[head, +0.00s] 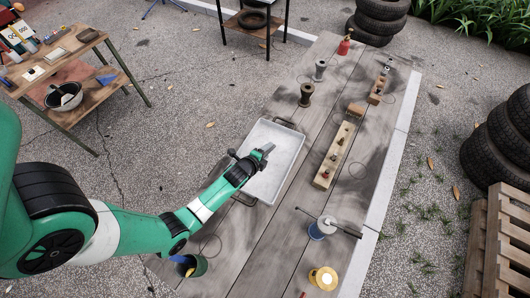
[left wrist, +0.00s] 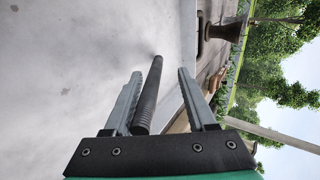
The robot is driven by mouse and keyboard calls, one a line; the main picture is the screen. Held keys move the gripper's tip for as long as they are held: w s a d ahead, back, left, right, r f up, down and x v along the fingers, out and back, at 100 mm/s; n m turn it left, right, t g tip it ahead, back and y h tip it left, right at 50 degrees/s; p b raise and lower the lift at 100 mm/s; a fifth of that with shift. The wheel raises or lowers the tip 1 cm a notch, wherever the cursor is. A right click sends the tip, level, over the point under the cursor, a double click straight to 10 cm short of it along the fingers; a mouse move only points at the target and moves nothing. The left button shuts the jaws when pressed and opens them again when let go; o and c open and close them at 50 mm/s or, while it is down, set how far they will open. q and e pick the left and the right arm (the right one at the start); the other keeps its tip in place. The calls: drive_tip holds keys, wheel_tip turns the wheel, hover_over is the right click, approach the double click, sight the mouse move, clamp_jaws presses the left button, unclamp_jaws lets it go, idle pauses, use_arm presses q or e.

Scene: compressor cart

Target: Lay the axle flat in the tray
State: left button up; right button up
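The grey metal tray (head: 288,160) lies on the plank table in the head view, and its pale floor (left wrist: 70,50) fills the left of the left wrist view. My left gripper (head: 267,149) is over the tray. In the left wrist view its two fingers (left wrist: 160,82) stand apart. A dark ribbed rod, which looks like the axle (left wrist: 149,95), shows between them with a gap on each side. I cannot tell whether it rests on the tray floor. It is not clear in the head view. My right gripper is not in view.
A long wooden block with pegs (head: 334,158) lies right of the tray. Dark spools (head: 305,95) stand behind it. In front are a green cup (head: 193,266), a blue cup (head: 317,230) beside a thin dark rod (head: 345,231), and a yellow round item (head: 323,278).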

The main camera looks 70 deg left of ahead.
use_arm(q)
drive_tip(key=shift+s+d+r, duration=0.15)
drive_tip(key=shift+s+r, duration=0.05)
drive_tip(key=shift+r, duration=0.15)
drive_tip(key=p+v, duration=0.4)
drive_tip(key=v, duration=0.6)
drive_tip(key=shift+s+d, duration=0.25)
drive_tip(key=shift+r, duration=0.2)
